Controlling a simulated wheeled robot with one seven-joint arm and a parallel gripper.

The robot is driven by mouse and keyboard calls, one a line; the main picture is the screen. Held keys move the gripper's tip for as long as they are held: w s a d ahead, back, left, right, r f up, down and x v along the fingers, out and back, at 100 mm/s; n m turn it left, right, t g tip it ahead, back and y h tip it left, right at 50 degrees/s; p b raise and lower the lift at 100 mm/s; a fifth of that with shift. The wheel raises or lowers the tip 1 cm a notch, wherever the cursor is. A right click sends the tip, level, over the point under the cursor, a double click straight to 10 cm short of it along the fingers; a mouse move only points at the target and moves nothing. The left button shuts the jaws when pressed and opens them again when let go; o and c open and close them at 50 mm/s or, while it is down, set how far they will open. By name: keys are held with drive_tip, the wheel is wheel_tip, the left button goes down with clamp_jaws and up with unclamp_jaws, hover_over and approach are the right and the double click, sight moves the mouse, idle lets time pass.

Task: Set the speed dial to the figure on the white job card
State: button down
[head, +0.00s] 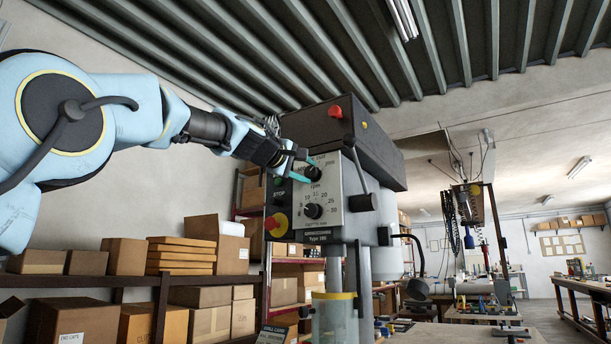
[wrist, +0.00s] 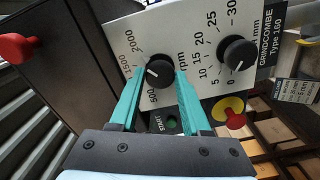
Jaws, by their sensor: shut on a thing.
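The speed dial's black knob (wrist: 160,71) sits on the white panel (head: 330,190) of a drill press, marked rpm, with 500, 1500 and 2000 legible. My gripper (wrist: 161,73) has its teal fingers on either side of this knob, closed on it. The knob's white mark points left in the wrist view, towards the lower-left figures; the exact figure is unclear, as the left finger covers part of the scale. In the head view the knob (head: 313,173) shows beyond my gripper (head: 305,168). I cannot make out a white job card with a readable figure.
A second black knob (wrist: 237,52), with an mm scale, sits close beside the speed dial. A red stop knob on yellow (head: 273,222) and a green start button (wrist: 172,123) are near. A lever with a black grip (head: 363,201) stands right of the panel. A card (wrist: 297,92) is at right.

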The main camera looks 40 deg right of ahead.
drive_tip(key=shift+f+m+b, duration=0.1)
drive_tip(key=shift+m+b, duration=0.2)
drive_tip(key=shift+m, duration=0.6)
drive_tip(key=shift+c, duration=1.9)
unclamp_jaws()
drive_tip(key=b+v, duration=0.5)
drive_tip(key=v, duration=0.6)
